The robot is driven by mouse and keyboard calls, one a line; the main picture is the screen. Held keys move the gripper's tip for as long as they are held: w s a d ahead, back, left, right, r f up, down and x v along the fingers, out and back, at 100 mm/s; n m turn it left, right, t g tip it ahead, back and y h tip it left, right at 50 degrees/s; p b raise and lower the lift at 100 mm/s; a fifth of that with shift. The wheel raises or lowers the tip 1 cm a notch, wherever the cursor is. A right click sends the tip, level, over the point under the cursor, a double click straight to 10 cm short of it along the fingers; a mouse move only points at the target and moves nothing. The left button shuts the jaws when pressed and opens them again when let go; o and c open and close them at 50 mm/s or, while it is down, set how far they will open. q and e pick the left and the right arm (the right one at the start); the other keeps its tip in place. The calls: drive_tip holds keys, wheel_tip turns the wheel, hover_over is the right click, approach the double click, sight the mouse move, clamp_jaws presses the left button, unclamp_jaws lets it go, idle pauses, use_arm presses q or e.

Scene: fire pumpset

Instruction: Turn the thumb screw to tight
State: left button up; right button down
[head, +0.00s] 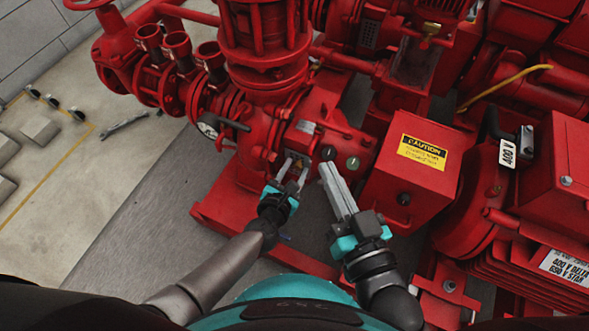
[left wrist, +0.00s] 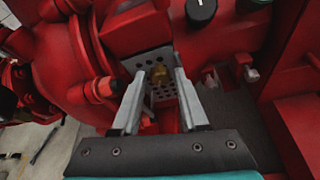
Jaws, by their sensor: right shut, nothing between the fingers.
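My right gripper (head: 329,168) is shut and empty, to the right of the left one.
Two round knobs, one black (head: 328,153) and one greenish (head: 352,163), sit on the housing near my right finger tips. A red box with a yellow caution label (head: 422,151) stands to the right. A pressure gauge (head: 208,126) and pipework are at left. Floor at far left is mostly open.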

use_arm(q)
clamp_jaws()
drive_tip(key=shift+f, duration=0.1)
idle(0.4)
drive_tip(key=m, duration=0.1)
drive_tip(key=m+t+y, duration=0.1)
drive_tip(key=shift+s+d+m+y, duration=0.1)
drive_tip(key=shift+d+m+y, duration=0.05)
drive_tip(key=shift+m+y, duration=0.15)
drive_tip(key=shift+d+f+m+t+y, duration=0.1)
drive_tip(key=shift+m+t+y, duration=0.35)
drive_tip(key=shift+m, duration=0.65)
drive_tip(key=shift+o, duration=1.7)
unclamp_jaws()
